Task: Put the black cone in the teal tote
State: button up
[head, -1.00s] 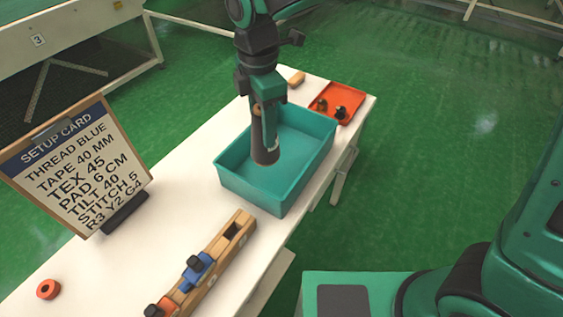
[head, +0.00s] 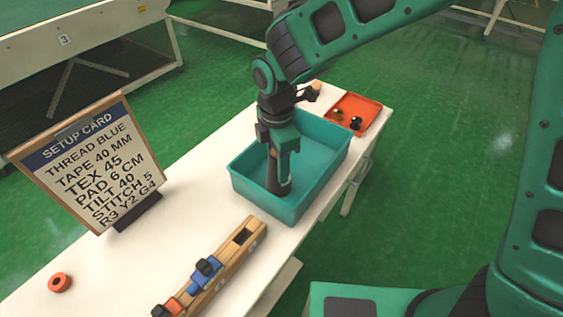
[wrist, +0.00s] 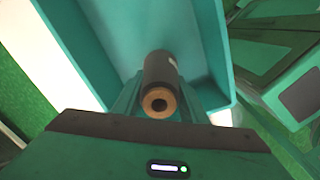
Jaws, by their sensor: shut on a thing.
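The black cone (head: 271,182) is dark with a tan, hollow top end (wrist: 159,101). My gripper (head: 283,175) is shut on it and holds it upright inside the teal tote (head: 262,201), toward the near left part. In the wrist view the cone (wrist: 160,68) sits between my fingers, with the tote's floor and walls (wrist: 212,50) around it. Whether the cone's lower end touches the tote floor cannot be told.
An orange tray (head: 366,104) with small dark items stands beyond the tote. A wooden rack (head: 228,263) with blue and orange pieces lies nearer. A setup card (head: 88,165) and an orange ring (head: 60,283) are at left. The white table (head: 165,222) is clear between them.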

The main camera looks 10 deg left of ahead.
jog(key=shift+f, duration=0.1)
jog(key=o, duration=1.2)
notch_tip(320, 180, up, 12)
jog(key=shift+r, duration=0.1)
